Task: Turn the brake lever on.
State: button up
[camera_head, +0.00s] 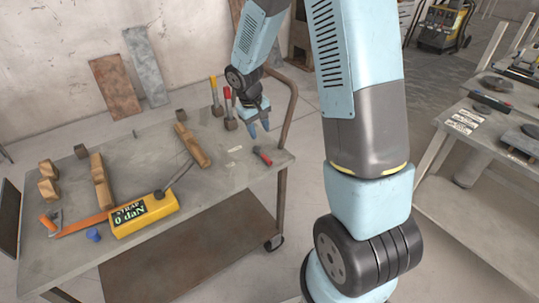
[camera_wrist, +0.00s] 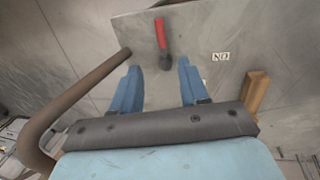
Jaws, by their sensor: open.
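The brake lever appears to be the short red-handled lever (camera_head: 262,155) on a dark base near the cart's right front edge. It also shows in the wrist view, where its red grip (camera_wrist: 160,34) points toward the top of the picture. An ON label (camera_wrist: 220,56), seen upside down, lies to the right of the lever. My gripper (camera_head: 259,127) hangs above the cart top, behind the lever in the head view. Its blue fingers (camera_wrist: 159,68) are open and empty, with the lever's dark base showing between and just beyond the tips.
A bent pipe handle (camera_head: 289,105) curves along the cart's right end. A yellow strap gauge (camera_head: 145,213) and wooden blocks (camera_head: 101,180) occupy the cart's left part.

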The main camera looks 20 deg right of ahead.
aim_at(267, 158)
jog(key=f, duration=0.4)
jog(key=d+f, duration=0.1)
jog(key=f, duration=0.4)
jog(key=d+f, duration=0.1)
jog(key=f, duration=0.3)
jog(key=shift+w+d+f, duration=0.25)
jog(key=shift+w+f, duration=0.05)
jog(key=shift+w, duration=0.1)
grip_shut()
jog(key=shift+d, duration=0.55)
jog(key=shift+a, duration=0.3)
